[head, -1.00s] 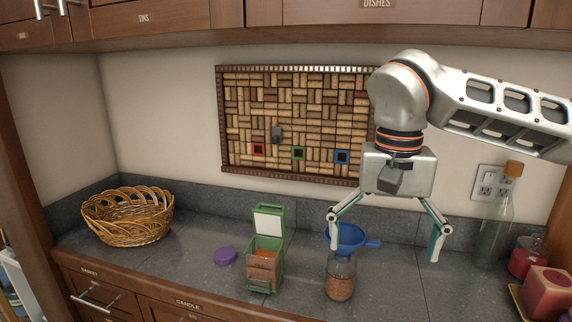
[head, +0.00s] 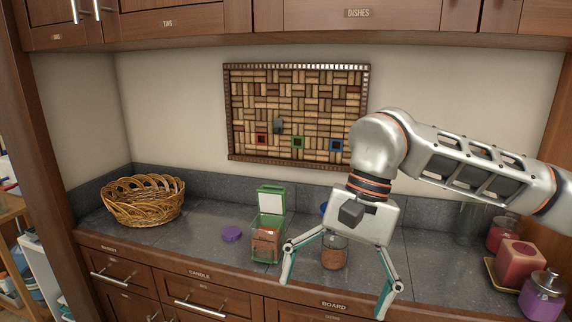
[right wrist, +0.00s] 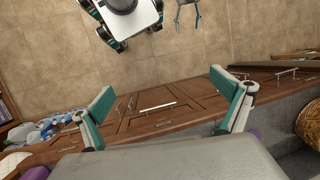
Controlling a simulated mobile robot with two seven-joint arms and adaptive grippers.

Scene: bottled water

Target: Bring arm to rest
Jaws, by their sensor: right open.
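My right gripper (head: 336,297) is open and empty in the head view, fingers pointing down, in front of the counter edge. Its two teal-padded fingers also show in the right wrist view (right wrist: 163,88), with floor and drawers between them. Behind it, a glass jar (head: 334,257) with brown contents stands on the counter. A blue funnel (head: 324,208) is mostly hidden behind the gripper body. My left gripper (right wrist: 188,14) shows small at the top of the right wrist view, fingers apart and empty, beside my base.
On the counter (head: 205,215) stand a wicker basket (head: 145,203), a purple lid (head: 231,234), a green-framed container (head: 268,240), a red candle (head: 520,262) and a purple jar (head: 541,296). Drawers (head: 210,288) lie below. The floor (right wrist: 250,35) is open in the right wrist view.

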